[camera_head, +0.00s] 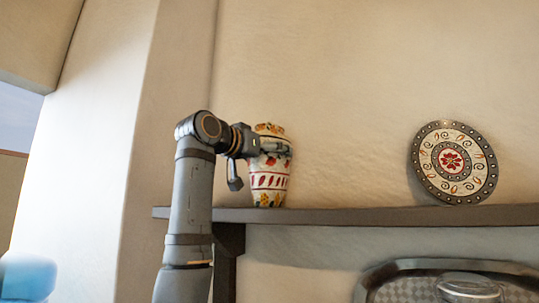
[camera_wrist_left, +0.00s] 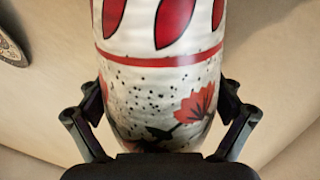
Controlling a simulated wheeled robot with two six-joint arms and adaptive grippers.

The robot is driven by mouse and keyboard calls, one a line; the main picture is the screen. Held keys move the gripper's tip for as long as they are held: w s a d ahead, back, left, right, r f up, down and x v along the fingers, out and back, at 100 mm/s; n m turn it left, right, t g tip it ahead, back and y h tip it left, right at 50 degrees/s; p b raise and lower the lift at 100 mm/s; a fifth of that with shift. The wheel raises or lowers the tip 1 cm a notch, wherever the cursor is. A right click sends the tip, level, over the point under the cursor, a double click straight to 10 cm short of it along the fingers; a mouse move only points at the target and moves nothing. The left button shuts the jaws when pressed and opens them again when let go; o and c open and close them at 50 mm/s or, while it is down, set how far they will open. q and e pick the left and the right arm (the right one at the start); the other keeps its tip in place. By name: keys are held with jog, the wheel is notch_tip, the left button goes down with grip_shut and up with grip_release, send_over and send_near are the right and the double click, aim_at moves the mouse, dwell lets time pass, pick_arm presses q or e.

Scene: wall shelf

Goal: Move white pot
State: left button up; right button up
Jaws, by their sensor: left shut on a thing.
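The white pot (camera_head: 268,182) is a tall vase with red and orange patterns. In the head view it stands upright at the left end of the wall shelf (camera_head: 370,215), and its base appears to be on or just at the shelf top. My left gripper (camera_head: 275,147) is shut on the upper part of the pot, reaching in from the left. In the left wrist view the pot (camera_wrist_left: 160,90) fills the middle, between the two fingers of my left gripper (camera_wrist_left: 160,120). My right gripper is not in view.
A round decorated plate (camera_head: 453,162) stands tilted on the shelf to the right. The shelf between the pot and the plate is clear. A dark-rimmed object with a metallic dome (camera_head: 470,288) shows below the shelf. A blue rounded thing (camera_head: 28,277) is at lower left.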

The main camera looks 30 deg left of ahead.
pick_arm(q)
jog(key=o, duration=1.3)
jog(key=shift+w+a, duration=0.1)
jog(key=shift+w, duration=0.2)
jog(key=shift+o, duration=0.8)
jog(key=shift+w+f, duration=0.15)
jog(key=shift+w, duration=0.4)
jog(key=shift+s+r, duration=0.2)
jog(key=shift+s, duration=0.3)
jog(key=s+a, duration=0.1)
jog(key=s, duration=1)
jog(key=shift+s+a, duration=0.15)
jog(key=shift+a, duration=0.15)
jog(key=shift+f, duration=0.15)
